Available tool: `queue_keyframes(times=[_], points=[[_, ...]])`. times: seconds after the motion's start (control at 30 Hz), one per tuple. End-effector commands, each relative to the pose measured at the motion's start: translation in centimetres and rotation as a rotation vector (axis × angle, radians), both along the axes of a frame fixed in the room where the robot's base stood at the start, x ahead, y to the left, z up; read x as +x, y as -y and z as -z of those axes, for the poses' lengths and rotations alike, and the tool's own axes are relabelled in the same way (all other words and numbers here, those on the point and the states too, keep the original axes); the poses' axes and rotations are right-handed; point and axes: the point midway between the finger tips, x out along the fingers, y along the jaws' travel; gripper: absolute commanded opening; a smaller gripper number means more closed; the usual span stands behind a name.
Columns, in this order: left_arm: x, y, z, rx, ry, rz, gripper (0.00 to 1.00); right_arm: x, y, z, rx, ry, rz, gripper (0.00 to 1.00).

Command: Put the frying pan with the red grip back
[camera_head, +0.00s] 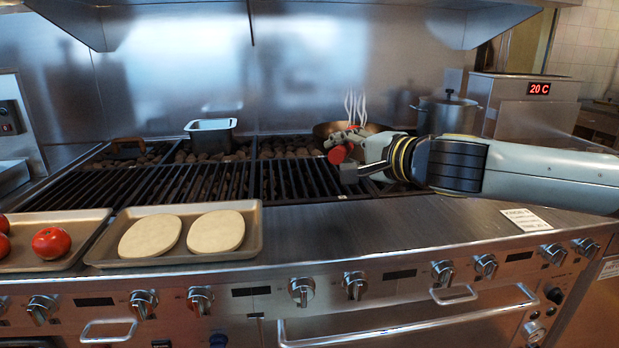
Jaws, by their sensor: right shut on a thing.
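The frying pan (373,127) is at the back right of the grill, with steam rising above it. Its red grip (337,155) points toward the front left. My right gripper (350,160) comes in from the right and is shut on the red grip. The gripper and my arm hide part of the pan, and I cannot tell whether the pan rests on the grate or is lifted. My left gripper is not in view.
A metal pot (447,114) stands right of the pan. A rectangular pan (211,133) sits at the grill's back. Trays with dough rounds (257,238) and tomatoes (95,218) lie at the front left. A hood (350,8) hangs above.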

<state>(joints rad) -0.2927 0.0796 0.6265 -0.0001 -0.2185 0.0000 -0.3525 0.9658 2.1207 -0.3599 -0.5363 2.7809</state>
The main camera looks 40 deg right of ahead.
Motion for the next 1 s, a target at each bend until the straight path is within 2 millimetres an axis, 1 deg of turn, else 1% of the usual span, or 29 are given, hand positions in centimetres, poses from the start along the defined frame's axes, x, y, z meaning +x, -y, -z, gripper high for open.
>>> queue_keyframes(times=[0.03,0.17,0.3,0.47,0.8,1.0], points=[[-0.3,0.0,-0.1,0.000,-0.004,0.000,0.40,0.2,0.3,-0.4,-0.010,0.004,-0.001,0.00],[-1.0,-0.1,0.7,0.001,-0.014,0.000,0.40,0.7,0.4,0.0,-0.006,0.010,0.006,0.00],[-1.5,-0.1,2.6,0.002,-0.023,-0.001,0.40,2.1,-0.9,1.2,0.002,0.013,0.004,0.00],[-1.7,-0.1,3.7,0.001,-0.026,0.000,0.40,4.0,-2.6,2.6,0.007,0.014,0.003,0.00],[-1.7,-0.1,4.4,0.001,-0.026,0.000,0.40,8.3,-6.1,5.6,0.002,0.012,0.004,0.00],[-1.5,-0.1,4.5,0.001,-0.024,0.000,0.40,9.2,-6.9,6.4,-0.006,0.012,0.001,0.00]])
